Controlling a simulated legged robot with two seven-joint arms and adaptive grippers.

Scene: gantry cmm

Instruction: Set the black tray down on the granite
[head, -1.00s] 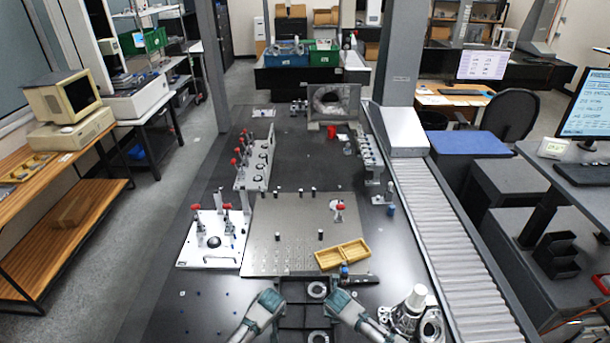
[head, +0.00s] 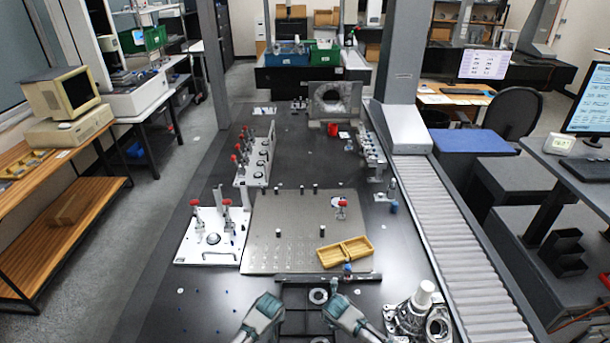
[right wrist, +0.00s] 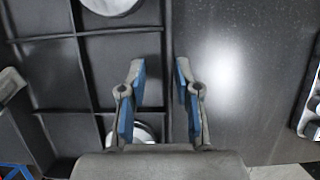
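The black tray (head: 292,328) is at the near edge of the dark granite (head: 210,307), between my two grippers in the head view. It is divided into compartments, and metal rings (head: 318,296) lie in some of them. In the right wrist view the tray (right wrist: 90,77) fills the left side. My right gripper (right wrist: 160,75) is open there, its blue-padded fingers on either side of the tray's right wall with gaps visible. It also shows in the head view (head: 334,303). My left gripper (head: 275,302) is at the tray's left side; its finger gap is unclear. Whether the tray touches the granite is unclear.
A grey plate (head: 290,245) with a yellow divided box (head: 345,251) lies beyond the tray, behind a dark bar (head: 330,279). A white fixture plate (head: 195,250) stands left. Metal parts (head: 412,315) stand close right.

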